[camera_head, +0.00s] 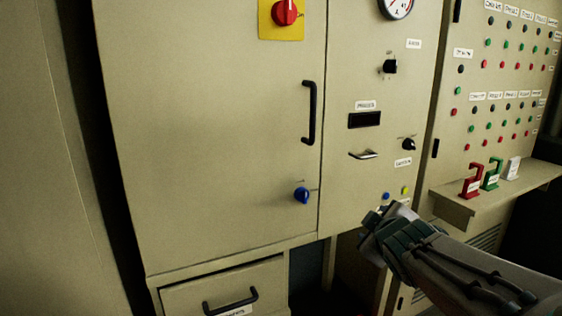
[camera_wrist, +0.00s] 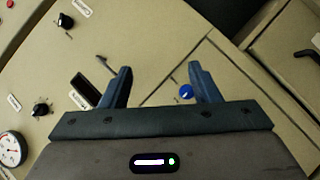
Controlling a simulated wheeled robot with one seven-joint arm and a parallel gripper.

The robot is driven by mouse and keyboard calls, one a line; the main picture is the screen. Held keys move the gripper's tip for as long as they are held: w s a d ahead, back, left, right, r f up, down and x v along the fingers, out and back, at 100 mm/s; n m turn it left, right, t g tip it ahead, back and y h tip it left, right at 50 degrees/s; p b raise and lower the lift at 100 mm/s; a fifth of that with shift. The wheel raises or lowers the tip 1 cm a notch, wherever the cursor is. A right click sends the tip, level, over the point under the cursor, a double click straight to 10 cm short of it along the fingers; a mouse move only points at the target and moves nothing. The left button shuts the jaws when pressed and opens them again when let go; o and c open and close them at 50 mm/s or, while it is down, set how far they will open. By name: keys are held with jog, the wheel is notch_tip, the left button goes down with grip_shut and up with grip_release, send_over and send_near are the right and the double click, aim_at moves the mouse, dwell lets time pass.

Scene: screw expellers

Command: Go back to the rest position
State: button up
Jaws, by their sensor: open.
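My gripper (camera_wrist: 158,88) is open and empty in the wrist view, its two fingers apart in front of the cabinet panel. In the head view my arm comes in from the lower right, and the gripper end (camera_head: 372,225) is near the lower edge of the right cabinet panel (camera_head: 350,190). The fingertips are hard to make out there. A blue knob (camera_head: 302,195) is on the cabinet door to the left of the gripper. It also shows between the fingers in the wrist view (camera_wrist: 186,91), further off.
A large cabinet door (camera_head: 210,130) has a black handle (camera_head: 309,112) and a red switch on yellow (camera_head: 285,13). A drawer (camera_head: 225,290) is below. A shelf (camera_head: 490,190) at right bears red (camera_head: 471,181), green (camera_head: 492,174) and white (camera_head: 513,168) pieces under a button panel (camera_head: 505,75).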

jog(key=s+a+m+g+p, duration=0.2)
jog(key=s+m+g+p, duration=0.3)
jog(key=s, duration=0.4)
jog(key=s+a+r+m+g+y+p, duration=0.1)
jog(key=s+m+g+p, duration=0.3)
jog(key=s+p, duration=0.4)
jog(key=shift+s+a+m+g, duration=0.4)
jog(key=shift+s+a+g, duration=0.45)
jog(key=shift+s, duration=0.3)
